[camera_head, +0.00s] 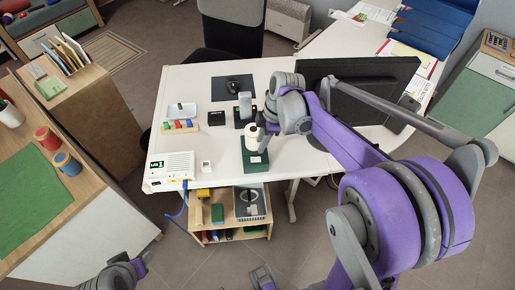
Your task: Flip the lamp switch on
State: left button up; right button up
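On the white desk, a device with a dark green base (255,161) and a white upright part (251,139) stands near the front edge. I cannot tell for sure whether it is the lamp, and no switch can be made out on it. A small white block (206,166), possibly a switch, sits to its left. My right gripper (263,143) reaches in from the right and points down at the green-based device, overlapping it in the picture. I cannot tell whether it touches, and its fingers are too small to judge. My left arm shows only at the bottom edge; its fingers cannot be made out.
The white desk (190,85) also bears a white box marked LAB (170,168), black boxes (216,118), a mouse (232,84) and a dark monitor (375,80) behind my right arm. A wooden shelf (222,235) stands below the front edge.

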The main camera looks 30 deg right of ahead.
jog(key=shift+v, duration=1.55)
jog(key=s+a+m+t+h+p, duration=0.1)
jog(key=s+a+m+t, duration=0.1)
jog(key=s+a+m, duration=0.2)
jog(key=s+a+m+t+h+p, duration=0.1)
jog(key=s+a+m, duration=0.3)
jog(key=s+m, duration=0.5)
jog(key=shift+s+a+r+t+h+p, duration=0.25)
jog(key=shift+s+r+t+h+p, duration=0.15)
jog(key=shift+s+t+p, duration=0.4)
